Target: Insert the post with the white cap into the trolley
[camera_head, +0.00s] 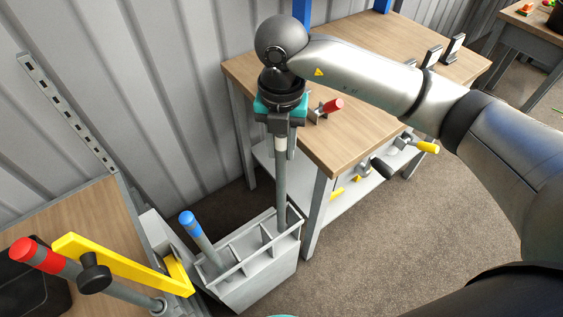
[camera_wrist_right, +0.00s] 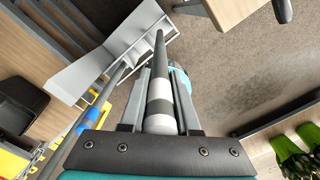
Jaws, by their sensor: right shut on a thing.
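My right gripper (camera_head: 280,130) points down and is shut on the upper part of the grey post with the white cap (camera_head: 280,180). In the right wrist view the white cap (camera_wrist_right: 160,124) and a dark band show between the fingers. The post hangs nearly upright over the right end compartment of the light grey trolley (camera_head: 262,282). Its lower end meets the trolley's top there; I cannot tell how far inside it is. The trolley also shows in the wrist view (camera_wrist_right: 82,76). My left gripper is not in view.
A blue-capped post (camera_head: 200,235) stands tilted in the trolley's left part. A red-capped post (camera_head: 65,268) and a yellow bracket (camera_head: 120,265) are at left, by a wooden table (camera_head: 75,215). A wooden workbench (camera_head: 350,120) stands close behind the trolley. Floor at right is clear.

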